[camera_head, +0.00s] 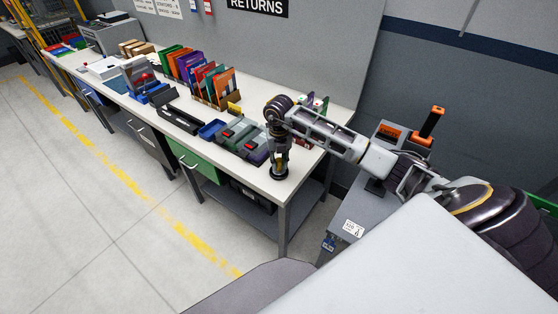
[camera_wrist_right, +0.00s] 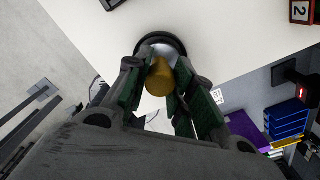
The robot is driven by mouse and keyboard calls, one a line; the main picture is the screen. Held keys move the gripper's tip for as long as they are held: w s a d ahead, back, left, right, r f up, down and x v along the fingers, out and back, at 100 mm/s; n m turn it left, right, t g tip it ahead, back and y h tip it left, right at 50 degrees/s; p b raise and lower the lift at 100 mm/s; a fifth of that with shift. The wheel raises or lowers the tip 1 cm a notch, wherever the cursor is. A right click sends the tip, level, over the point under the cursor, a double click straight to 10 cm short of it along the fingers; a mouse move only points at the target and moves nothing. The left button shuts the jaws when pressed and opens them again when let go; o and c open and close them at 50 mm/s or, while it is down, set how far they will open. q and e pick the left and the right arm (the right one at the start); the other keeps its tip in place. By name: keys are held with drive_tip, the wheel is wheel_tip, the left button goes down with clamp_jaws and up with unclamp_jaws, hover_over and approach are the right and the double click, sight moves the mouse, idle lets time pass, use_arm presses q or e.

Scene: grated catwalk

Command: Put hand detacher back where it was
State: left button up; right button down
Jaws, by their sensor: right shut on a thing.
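The thing in my right gripper, which I take to be the hand detacher (camera_wrist_right: 158,82), has a gold-yellow body, a pale silvery part and a dark round end. In the head view its dark round base (camera_head: 279,172) shows at the near right corner of the white worktable (camera_head: 285,192). My right gripper (camera_head: 281,149) points down and is shut around its body; in the wrist view the fingers (camera_wrist_right: 158,70) close on both sides of it. I cannot tell whether the base touches the tabletop. My left gripper is not in view.
Left of the gripper are grey devices with red buttons (camera_head: 238,134), a blue tray (camera_head: 212,129) and a black tray (camera_head: 181,118). Colourful folders (camera_head: 205,79) stand behind. A grey stand with an orange-handled device (camera_head: 430,122) is at the right. Bare tabletop lies along the front edge.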

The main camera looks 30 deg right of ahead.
sight(279, 159)
drive_tip(key=c, duration=1.2)
unclamp_jaws()
drive_tip(key=shift+r, duration=0.1)
wheel_tip(279, 159, up, 12)
drive_tip(key=b, duration=0.1)
drive_tip(key=shift+b, duration=0.35)
